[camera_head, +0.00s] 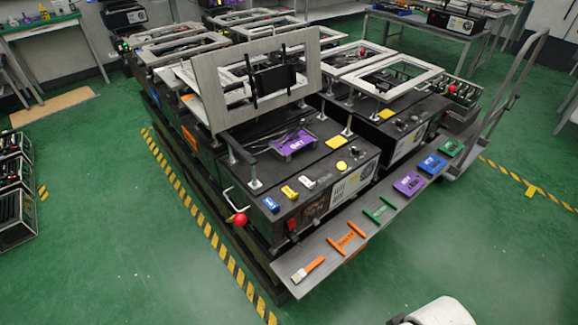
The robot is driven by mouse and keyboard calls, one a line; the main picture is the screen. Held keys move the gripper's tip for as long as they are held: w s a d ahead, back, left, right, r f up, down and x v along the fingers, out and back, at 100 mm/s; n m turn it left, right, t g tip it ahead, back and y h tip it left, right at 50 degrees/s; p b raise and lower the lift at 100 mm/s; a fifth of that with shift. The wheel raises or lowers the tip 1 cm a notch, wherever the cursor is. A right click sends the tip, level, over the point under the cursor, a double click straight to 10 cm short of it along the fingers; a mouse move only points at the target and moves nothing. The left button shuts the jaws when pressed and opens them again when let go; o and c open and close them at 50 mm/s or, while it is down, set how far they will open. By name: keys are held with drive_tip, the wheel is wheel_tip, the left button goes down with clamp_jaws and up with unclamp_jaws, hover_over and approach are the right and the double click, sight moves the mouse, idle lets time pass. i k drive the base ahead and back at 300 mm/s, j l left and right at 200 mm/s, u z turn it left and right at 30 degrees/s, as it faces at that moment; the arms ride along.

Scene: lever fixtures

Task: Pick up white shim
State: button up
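A small white shim (307,182) lies on the dark top of the nearest fixture box (330,174), near its front edge. It is the rightmost in a short row, beside a yellow piece (289,192) and a blue piece (271,204). It looks uncovered and apart from its neighbours. A white rounded part of my own arm shows at the bottom right edge, well away from the shim. My gripper's fingers are not in view.
A red-knobbed lever (240,218) sticks out at the box's left corner. A raised metal frame (209,88) stands behind. A front shelf (334,262) holds a brush, orange and green pieces and several coloured blocks. Green floor (150,270) in front is clear.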

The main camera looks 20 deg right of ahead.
sight(305, 179)
drive_tip(key=i+l, duration=0.8)
drive_tip(key=i, duration=0.15)
